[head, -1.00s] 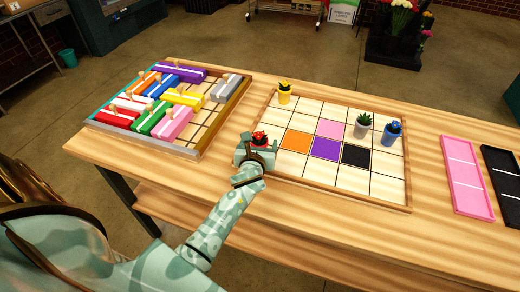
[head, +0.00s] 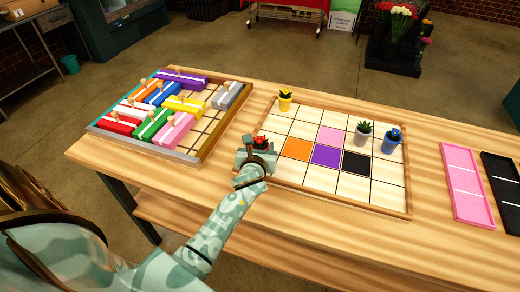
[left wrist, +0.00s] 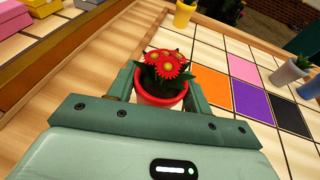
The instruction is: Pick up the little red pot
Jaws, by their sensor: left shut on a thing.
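The little red pot (left wrist: 158,103) holds red flowers with yellow centres and dark green leaves. In the left wrist view it sits between the two green fingers of my left gripper (left wrist: 160,92), which is shut on it. In the head view the red flowers (head: 261,140) show just above my left gripper (head: 257,156), at the left edge of the tiled board (head: 290,187). The gripper hides most of the pot there. I cannot tell whether the pot touches the board or is slightly raised. My right gripper is not in view.
A yellow pot (head: 285,104), a grey pot (head: 361,138) and a blue pot (head: 390,144) stand on the board. A tray (head: 203,152) of coloured blocks lies to the left. Pink (head: 466,185) and black (head: 502,195) trays lie to the right. Bare table lies in front.

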